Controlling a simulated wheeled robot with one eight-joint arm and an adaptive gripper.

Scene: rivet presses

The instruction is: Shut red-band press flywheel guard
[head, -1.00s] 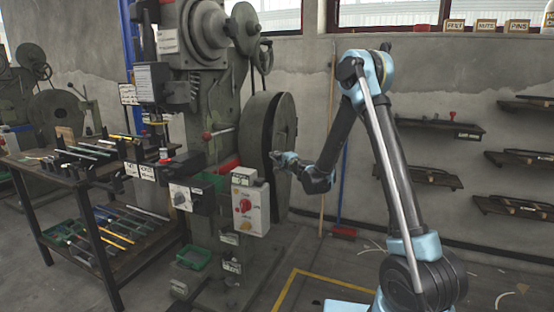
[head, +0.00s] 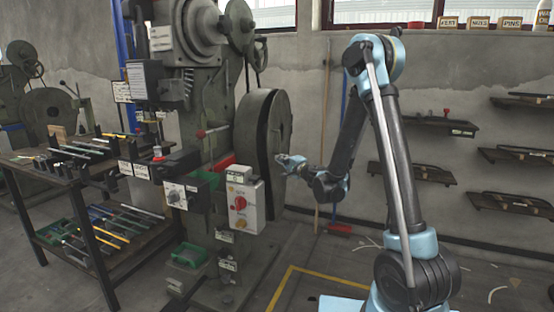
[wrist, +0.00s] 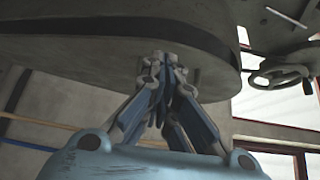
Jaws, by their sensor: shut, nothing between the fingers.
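The press's round flywheel (head: 250,125) is on the right side of the green-grey press (head: 217,97). The disc-shaped guard (head: 281,118) stands on its right, with a dark band or gap between them. A red bar (head: 222,163) shows low on the press. My gripper (head: 281,160) is in front of the guard's lower face. In the wrist view, my gripper (wrist: 164,62) has its fingers together and empty, right at the underside of the large disc (wrist: 200,62). I cannot tell whether they touch it. The guard's hinge is not visible.
A bench (head: 95,240) with tools stands at left. Wall shelves (head: 433,126) are at right. A broom (head: 338,228) leans behind my arm. Yellow-lined floor (head: 315,272) is open in front.

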